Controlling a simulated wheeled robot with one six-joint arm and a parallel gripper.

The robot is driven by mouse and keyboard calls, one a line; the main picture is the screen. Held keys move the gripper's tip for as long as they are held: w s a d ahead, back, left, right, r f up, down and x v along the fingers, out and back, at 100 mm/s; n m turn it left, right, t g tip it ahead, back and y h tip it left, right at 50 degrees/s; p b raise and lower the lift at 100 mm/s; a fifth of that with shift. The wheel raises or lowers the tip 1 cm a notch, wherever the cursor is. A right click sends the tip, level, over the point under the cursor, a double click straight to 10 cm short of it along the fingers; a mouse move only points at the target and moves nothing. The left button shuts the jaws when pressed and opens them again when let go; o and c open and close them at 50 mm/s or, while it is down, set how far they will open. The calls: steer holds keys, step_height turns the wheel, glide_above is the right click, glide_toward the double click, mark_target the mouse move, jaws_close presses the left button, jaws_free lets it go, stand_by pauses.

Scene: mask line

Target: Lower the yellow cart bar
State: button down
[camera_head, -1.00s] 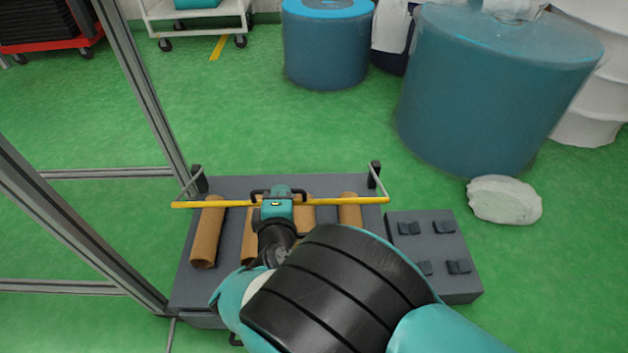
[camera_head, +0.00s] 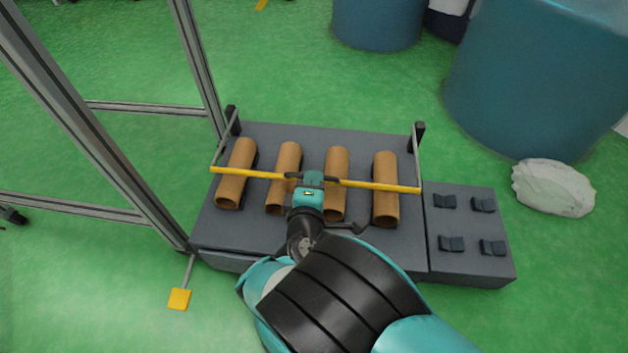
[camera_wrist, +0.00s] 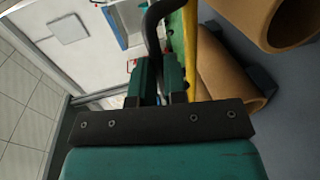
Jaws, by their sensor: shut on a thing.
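The yellow cart bar (camera_head: 375,186) runs across the dark grey cart (camera_head: 270,137) in the head view, joined at both ends to grey side arms. It passes above several brown cardboard tubes (camera_head: 386,190) lying on the cart; whether it touches them I cannot tell. In the wrist view my gripper's jaws (camera_wrist: 162,80) show beside the yellow bar (camera_wrist: 190,45), with brown tubes (camera_wrist: 228,80) to the right. The exact grip contact is partly hidden.
A lower grey block (camera_head: 466,217) with several dark holders adjoins the cart's right side. A metal frame post (camera_head: 100,130) stands at the left. A yellow pedal-like plate (camera_head: 180,299) lies at the front left. A white rock-like lump (camera_head: 553,187) and blue drums (camera_head: 540,80) stand at the right.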

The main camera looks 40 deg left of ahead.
steer(key=shift+s+d+f, duration=0.1)
steer(key=shift+d+f, duration=0.1)
steer(key=shift+f, duration=0.55)
steer(key=c, duration=1.2)
jaws_free()
steer(key=shift+f, duration=0.1)
steer(key=shift+o, duration=0.2)
steer(key=shift+r, duration=0.25)
